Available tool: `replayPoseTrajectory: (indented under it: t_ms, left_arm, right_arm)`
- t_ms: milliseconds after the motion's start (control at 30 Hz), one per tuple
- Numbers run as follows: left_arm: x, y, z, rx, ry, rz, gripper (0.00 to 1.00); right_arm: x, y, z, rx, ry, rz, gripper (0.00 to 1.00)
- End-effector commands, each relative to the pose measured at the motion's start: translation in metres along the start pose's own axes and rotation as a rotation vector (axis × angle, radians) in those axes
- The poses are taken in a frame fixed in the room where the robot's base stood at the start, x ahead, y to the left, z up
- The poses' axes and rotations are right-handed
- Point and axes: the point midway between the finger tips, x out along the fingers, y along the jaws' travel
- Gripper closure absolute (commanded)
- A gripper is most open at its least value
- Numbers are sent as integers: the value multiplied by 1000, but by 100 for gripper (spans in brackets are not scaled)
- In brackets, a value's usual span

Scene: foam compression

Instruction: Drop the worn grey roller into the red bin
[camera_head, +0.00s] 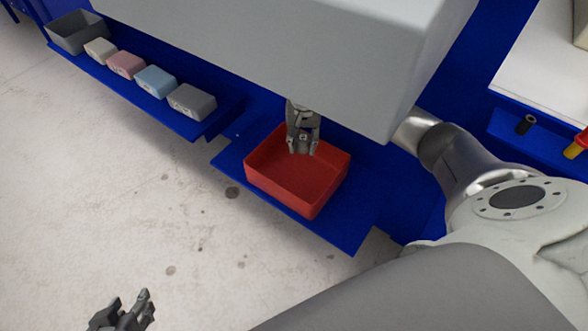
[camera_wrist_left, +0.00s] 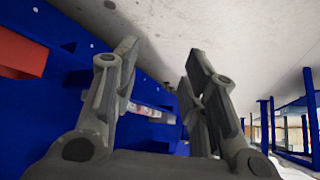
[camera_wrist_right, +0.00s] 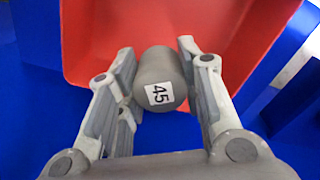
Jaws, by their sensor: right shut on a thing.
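The grey roller (camera_wrist_right: 158,75) is a cylinder with a white label reading 45 on its end, in the right wrist view. My right gripper (camera_head: 302,148) is shut on it, one finger on each side. The red bin (camera_head: 310,182) is an open tray in the head view, and my right gripper is over its back part. The bin (camera_wrist_right: 95,35) also shows behind the roller in the right wrist view. In the head view I cannot make out the roller between the fingers. My left gripper (camera_head: 128,312) is open and empty, low at the left; its spread fingers show in the left wrist view (camera_wrist_left: 160,70).
The bin stands on a blue shelf (camera_head: 345,235). A blue ledge at upper left holds a grey box (camera_head: 78,32) and cream, pink, blue and grey blocks (camera_head: 192,101). A large grey housing (camera_head: 270,50) overhangs behind the bin.

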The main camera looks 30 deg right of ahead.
Motion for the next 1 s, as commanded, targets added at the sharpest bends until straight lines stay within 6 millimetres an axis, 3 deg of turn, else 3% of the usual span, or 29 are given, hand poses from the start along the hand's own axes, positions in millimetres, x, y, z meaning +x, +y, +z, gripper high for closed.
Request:
replayPoseTrajectory:
  t_ms: [333, 700, 1000]
  left_arm:
    - [5, 7, -51, 4, 247, 14, 60]
    - [-6, 14, -105, 6, 520, 30, 60]
    - [-19, 18, -131, 5, 668, 39, 60]
  right_arm:
    - [18, 0, 0, 1, -1, 0, 98]
    - [35, 0, 0, 0, -1, 0, 98]
    - [43, 0, 0, 0, 0, 0, 98]
